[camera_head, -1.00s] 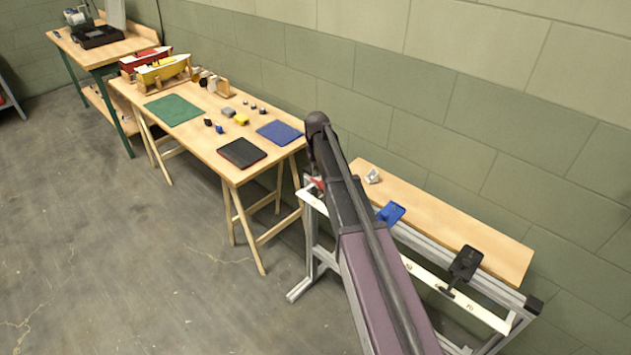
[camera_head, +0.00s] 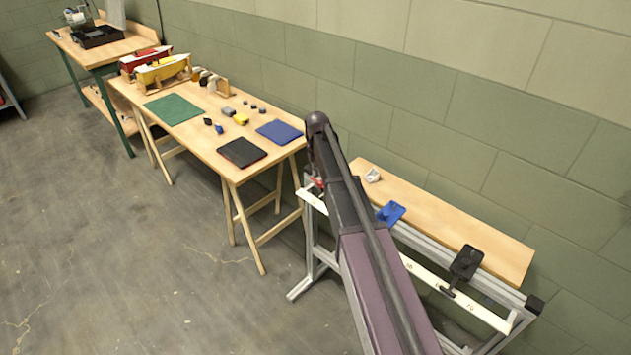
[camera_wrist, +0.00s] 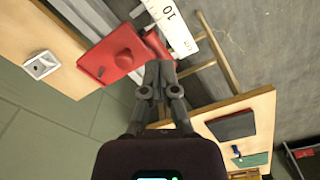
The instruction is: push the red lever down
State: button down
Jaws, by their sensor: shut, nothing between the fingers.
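The red lever shows in the wrist view as a flat red plate (camera_wrist: 112,58) with a shorter red handle (camera_wrist: 155,45) at its right side. My gripper (camera_wrist: 158,68) is shut and empty, with its fingertips right at the red handle; I cannot tell whether they touch it. In the head view only a small bit of the red lever (camera_head: 317,184) shows at the left end of the metal frame, mostly hidden behind my arm, and my fingers are hidden there too.
A white scale bar (camera_wrist: 172,22) runs beside the handle. The frame also carries a blue lever (camera_head: 391,213) and a black lever (camera_head: 465,263). A wooden shelf (camera_head: 445,218) lies behind them along the wall. A workbench (camera_head: 185,135) stands to the left; the floor in front is clear.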

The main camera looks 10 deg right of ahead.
jog(key=shift+f+b, duration=0.8)
jog(key=shift+f, duration=0.05)
dwell(0.3)
jog(key=shift+s+a+f+b, duration=0.45)
jog(key=shift+a+f+b, duration=0.15)
jog(key=shift+a, duration=0.1)
dwell(0.8)
jog(key=shift+s+a+f+b, duration=0.45)
jog(key=shift+a+f+b, duration=0.1)
jog(key=shift+f+b, duration=0.25)
dwell(0.7)
jog(key=shift+s+a+f+b, duration=0.1)
jog(key=shift+a+f+b, duration=0.1)
jog(key=shift+f+b, duration=0.3)
jog(key=shift+s+a+f+b, duration=0.1)
jog(key=shift+a+f+b, duration=0.05)
jog(key=shift+f+b, duration=0.35)
dwell(0.4)
jog(key=shift+f+b, duration=0.65)
jog(key=shift+f, duration=0.05)
dwell(0.4)
jog(key=shift+s+r, duration=0.1)
jog(key=shift+r, duration=0.05)
dwell(0.4)
